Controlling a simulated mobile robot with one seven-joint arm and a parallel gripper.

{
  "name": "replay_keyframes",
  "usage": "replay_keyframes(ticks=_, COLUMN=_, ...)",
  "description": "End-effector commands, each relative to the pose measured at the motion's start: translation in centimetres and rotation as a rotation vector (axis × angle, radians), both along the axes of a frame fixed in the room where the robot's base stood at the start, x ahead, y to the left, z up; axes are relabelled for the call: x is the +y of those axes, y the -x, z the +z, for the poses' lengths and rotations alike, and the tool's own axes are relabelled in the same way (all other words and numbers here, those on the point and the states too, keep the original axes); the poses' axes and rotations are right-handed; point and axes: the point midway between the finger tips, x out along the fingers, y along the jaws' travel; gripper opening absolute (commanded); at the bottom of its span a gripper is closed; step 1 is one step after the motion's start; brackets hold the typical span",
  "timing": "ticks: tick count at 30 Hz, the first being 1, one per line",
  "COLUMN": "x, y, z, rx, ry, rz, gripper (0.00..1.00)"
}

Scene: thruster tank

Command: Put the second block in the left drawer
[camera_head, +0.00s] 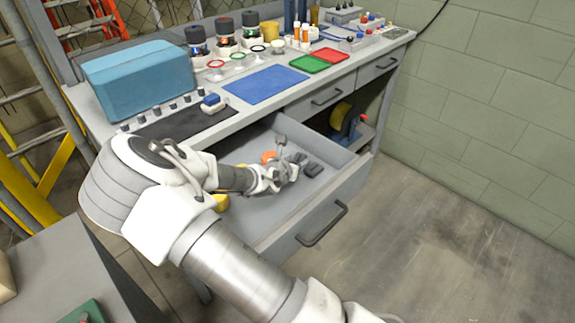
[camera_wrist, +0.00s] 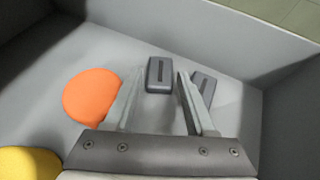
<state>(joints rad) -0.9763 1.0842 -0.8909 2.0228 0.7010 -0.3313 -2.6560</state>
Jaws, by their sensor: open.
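The left drawer (camera_head: 335,203) is pulled open, and my gripper (camera_head: 290,168) is inside it. In the wrist view my gripper (camera_wrist: 158,100) is open, with nothing between its fingers. Two dark grey blocks, each with a slot on top, lie on the drawer floor. One block (camera_wrist: 160,74) appears just beyond the gap between the fingertips. The other block (camera_wrist: 207,84) is partly hidden behind the right finger. A dark block (camera_head: 313,169) also shows beside the gripper in the head view. I cannot tell which block is the second one.
An orange round object (camera_wrist: 92,95) and a yellow object (camera_wrist: 28,163) also lie in the drawer. The drawer walls (camera_wrist: 228,38) rise close around the gripper. On the bench stand a blue box (camera_head: 140,80), a blue mat (camera_head: 264,85) and a small blue-and-white block (camera_head: 212,104).

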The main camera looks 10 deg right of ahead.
Motion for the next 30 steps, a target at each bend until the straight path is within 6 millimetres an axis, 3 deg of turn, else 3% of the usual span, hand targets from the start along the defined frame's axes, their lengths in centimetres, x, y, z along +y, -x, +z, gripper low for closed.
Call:
replay_keyframes(ticks=15, x=3.9, y=6.4, z=4.3, rx=0.001, ry=0.004, rz=0.003, gripper=0.56)
replay_keyframes(ticks=21, x=4.7, y=7.7, z=5.0, rx=0.001, ry=0.001, rz=0.001, gripper=0.56)
replay_keyframes(ticks=30, x=4.9, y=8.2, z=5.3, rx=-0.001, ry=0.001, rz=-0.001, gripper=0.56)
